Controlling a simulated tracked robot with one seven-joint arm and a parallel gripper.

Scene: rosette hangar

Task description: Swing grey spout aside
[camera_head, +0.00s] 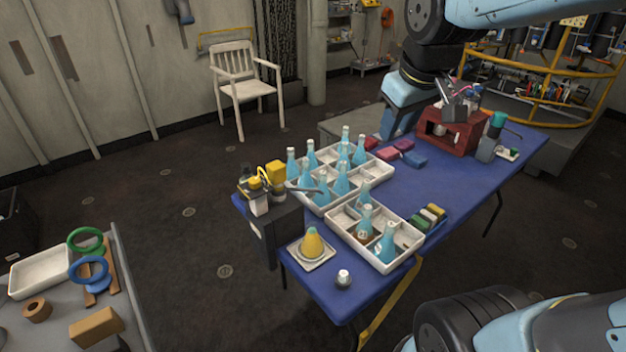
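A thin grey spout (303,190) sticks out to the right from a dark dispenser block (274,212) at the near left corner of the blue table. It reaches toward the white bottle tray. A second grey unit (487,148) with a teal top stands at the far right end, with a thin dark arm pointing right; I cannot tell which spout is the task's. My gripper (458,108) appears at the far end, over or beside a red caddy (452,132), well away from the left spout. Its fingers are too small and cluttered to tell whether they are open.
White trays (340,228) with blue bottles fill the table's middle. A yellow cone (312,243) on a plate and a small white-topped item (343,279) sit at the near edge. Red and blue blocks (402,151) lie behind. A grey side table (120,310) stands lower left.

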